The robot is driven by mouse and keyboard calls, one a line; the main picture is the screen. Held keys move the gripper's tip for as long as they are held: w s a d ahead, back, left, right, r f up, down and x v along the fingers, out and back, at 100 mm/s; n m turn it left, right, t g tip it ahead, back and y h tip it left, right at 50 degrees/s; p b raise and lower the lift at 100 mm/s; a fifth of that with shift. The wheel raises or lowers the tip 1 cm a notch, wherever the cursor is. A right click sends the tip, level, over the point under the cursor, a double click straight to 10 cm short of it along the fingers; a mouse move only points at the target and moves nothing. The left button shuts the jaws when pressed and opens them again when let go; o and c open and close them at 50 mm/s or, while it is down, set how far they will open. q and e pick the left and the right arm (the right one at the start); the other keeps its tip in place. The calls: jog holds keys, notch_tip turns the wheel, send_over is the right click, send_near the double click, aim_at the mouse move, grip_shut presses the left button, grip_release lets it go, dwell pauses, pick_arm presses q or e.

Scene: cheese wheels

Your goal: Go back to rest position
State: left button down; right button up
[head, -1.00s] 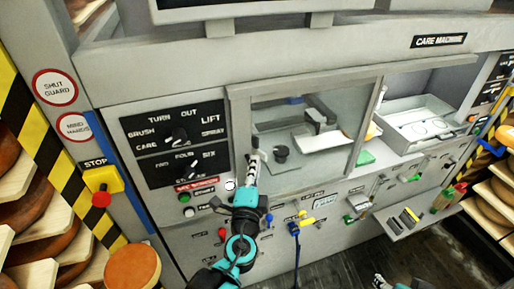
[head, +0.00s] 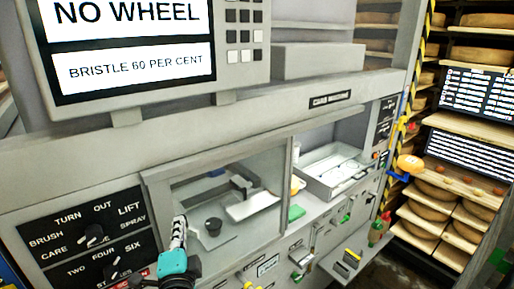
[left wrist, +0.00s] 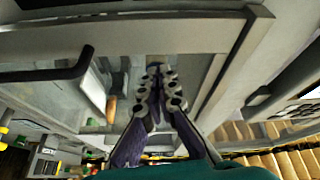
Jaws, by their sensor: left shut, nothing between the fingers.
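My left gripper (head: 180,232) shows at the lower left of the head view, its teal arm coming up from the bottom edge. Its fingers are shut and empty, in front of the lower left part of the care machine's window (head: 228,190). Whether the fingertips touch the machine I cannot tell. In the left wrist view the closed fingers (left wrist: 160,88) point at the machine's front, near a pale frame bar (left wrist: 130,35). My right gripper is out of view.
A screen (head: 135,50) above reads "NO WHEEL" and "BRISTLE 60 PER CENT". The dial panel (head: 90,240) is left of the gripper. An open tray (head: 336,178) sits in the right bay. Cheese shelves (head: 440,205) and striped posts stand at the right.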

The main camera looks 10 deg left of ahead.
aim_at(169, 235)
pick_arm(q)
jog(key=a+f+n+g, duration=0.1)
jog(key=f, duration=0.1)
jog(key=s+a+f+n+b, duration=0.1)
jog(key=f, duration=0.1)
jog(key=s+f+n+g+y, duration=0.1)
jog(key=f+n, duration=0.1)
jog(key=shift+a+g+b, duration=0.3)
jog(key=shift+a+b, duration=0.1)
jog(key=s+d+f+n+g+h+b, duration=0.2)
jog(key=s+d+f+n+g+h, duration=0.1)
jog(key=f, duration=0.7)
jog(key=s+d+f+n+g+h+b, duration=0.3)
jog(key=s+d+f, duration=0.3)
jog(key=f, duration=0.4)
jog(key=shift+s+d+f+n+g+h, duration=0.2)
jog(key=shift+d+f+n+g+h, duration=0.25)
jog(key=shift+n+g, duration=0.35)
jog(key=shift+a, duration=0.1)
